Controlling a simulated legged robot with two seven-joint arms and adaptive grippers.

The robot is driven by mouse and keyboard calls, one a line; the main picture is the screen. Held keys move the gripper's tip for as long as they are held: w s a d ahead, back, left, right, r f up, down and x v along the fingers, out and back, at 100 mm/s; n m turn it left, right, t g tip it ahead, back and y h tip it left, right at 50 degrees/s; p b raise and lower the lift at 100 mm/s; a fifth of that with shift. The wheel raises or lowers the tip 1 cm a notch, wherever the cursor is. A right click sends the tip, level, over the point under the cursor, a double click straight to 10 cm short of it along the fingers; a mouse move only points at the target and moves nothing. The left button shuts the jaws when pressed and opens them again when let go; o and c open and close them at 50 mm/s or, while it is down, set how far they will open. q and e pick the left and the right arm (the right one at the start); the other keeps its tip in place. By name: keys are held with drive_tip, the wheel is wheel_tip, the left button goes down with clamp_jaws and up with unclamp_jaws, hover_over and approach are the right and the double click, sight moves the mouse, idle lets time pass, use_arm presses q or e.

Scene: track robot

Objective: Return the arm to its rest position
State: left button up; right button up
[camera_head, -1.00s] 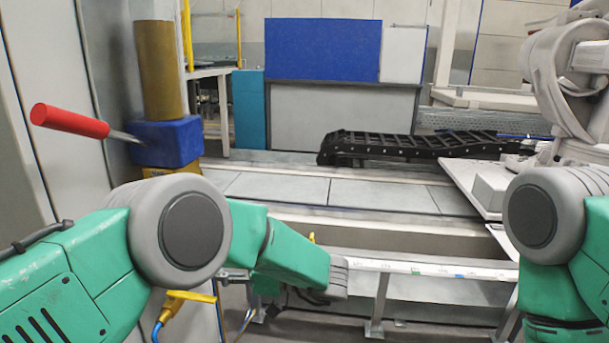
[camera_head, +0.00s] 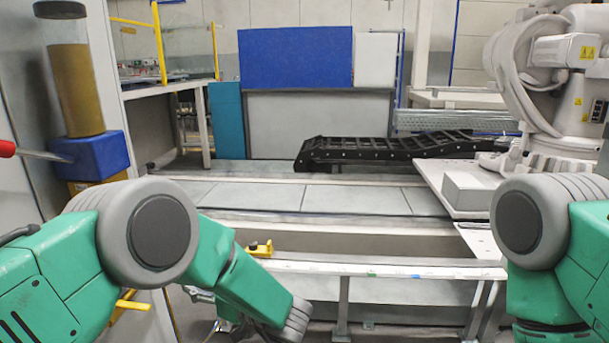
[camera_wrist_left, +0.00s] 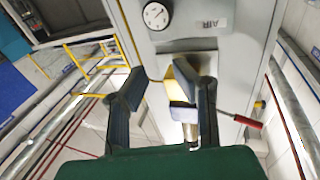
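My left arm (camera_head: 205,250) enters the head view from the left, and its forearm reaches down and right toward the bottom edge. The left gripper is out of sight in the head view. In the left wrist view my left gripper (camera_wrist_left: 160,88) has its two dark fingers apart, with nothing clearly held between them. My right arm (camera_head: 550,235) shows at the right edge of the head view; its gripper is not in view.
A blue block (camera_head: 92,155) with a brown cylinder on it and a red-handled tool (camera_head: 8,149) are at left. A black track (camera_head: 400,148) lies on the far platform. A white rail (camera_head: 380,270) crosses in front. A white robot (camera_head: 550,80) stands at right.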

use_arm(q)
drive_tip(key=a+f+m+t+h, duration=0.5)
drive_tip(key=f+m+h, duration=0.2)
drive_tip(key=f, duration=0.3)
drive_tip(key=s+a+f+m+g+h, duration=0.1)
drive_tip(key=s+f+m+g+h, duration=0.25)
drive_tip(key=s+f, duration=0.5)
drive_tip(key=s+f+m+g+h, duration=0.2)
drive_tip(key=s+f+h, duration=0.25)
drive_tip(key=s, duration=0.65)
drive_tip(key=s+a+m+g+h, duration=0.15)
drive_tip(key=s+g, duration=0.45)
drive_tip(key=s, duration=1.2)
wheel_tip(320, 180, up, 16)
drive_tip(key=p, duration=1.6)
drive_tip(key=shift+s+a, duration=0.15)
drive_tip(key=shift+s, duration=0.2)
use_arm(e)
wheel_tip(320, 180, up, 17)
drive_tip(key=a, duration=0.1)
use_arm(q)
drive_tip(key=shift+g+h, duration=0.25)
use_arm(e)
drive_tip(key=shift+f, duration=0.2)
